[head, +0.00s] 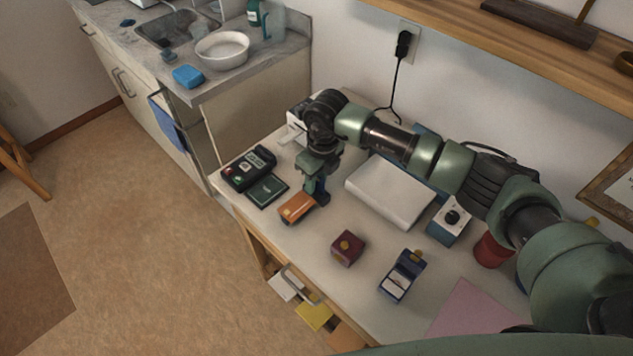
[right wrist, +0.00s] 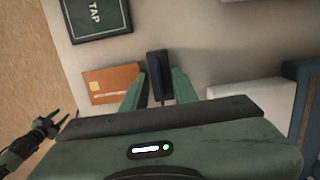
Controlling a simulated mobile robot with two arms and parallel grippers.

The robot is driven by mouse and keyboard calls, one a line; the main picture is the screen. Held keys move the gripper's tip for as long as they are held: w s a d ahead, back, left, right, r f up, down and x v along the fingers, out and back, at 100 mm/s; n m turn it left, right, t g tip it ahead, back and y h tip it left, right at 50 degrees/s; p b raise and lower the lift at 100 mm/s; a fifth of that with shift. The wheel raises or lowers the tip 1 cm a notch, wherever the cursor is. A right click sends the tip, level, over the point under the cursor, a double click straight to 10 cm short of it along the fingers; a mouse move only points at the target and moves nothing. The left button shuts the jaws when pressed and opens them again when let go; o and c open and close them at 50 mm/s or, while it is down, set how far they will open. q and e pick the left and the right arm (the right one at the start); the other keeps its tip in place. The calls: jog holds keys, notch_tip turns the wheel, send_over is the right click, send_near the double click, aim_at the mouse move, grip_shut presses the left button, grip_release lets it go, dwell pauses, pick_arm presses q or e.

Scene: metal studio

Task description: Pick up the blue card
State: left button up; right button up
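A narrow dark blue piece (right wrist: 157,65), likely the blue card, stands between the fingers of my right gripper (right wrist: 158,85) in the right wrist view. Narrow gaps show on both sides of it, so the gripper looks open around it, not clamped. In the head view my right gripper (head: 316,190) points down at the table, and the dark blue piece (head: 323,197) shows only in part at its tips. An orange card (head: 297,207) lies just left of it; it also shows in the right wrist view (right wrist: 108,82). My left gripper (right wrist: 66,117), small at the lower left, appears open and empty.
A card reader (head: 249,168) and a dark green TAP pad (head: 267,190) lie left on the table.

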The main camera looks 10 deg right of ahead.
pick_arm(q)
jog(key=shift+w+d, duration=0.15)
pick_arm(e)
jog(key=shift+c, duration=0.3)
pick_arm(q)
jog(key=shift+w, duration=0.15)
pick_arm(e)
grip_shut()
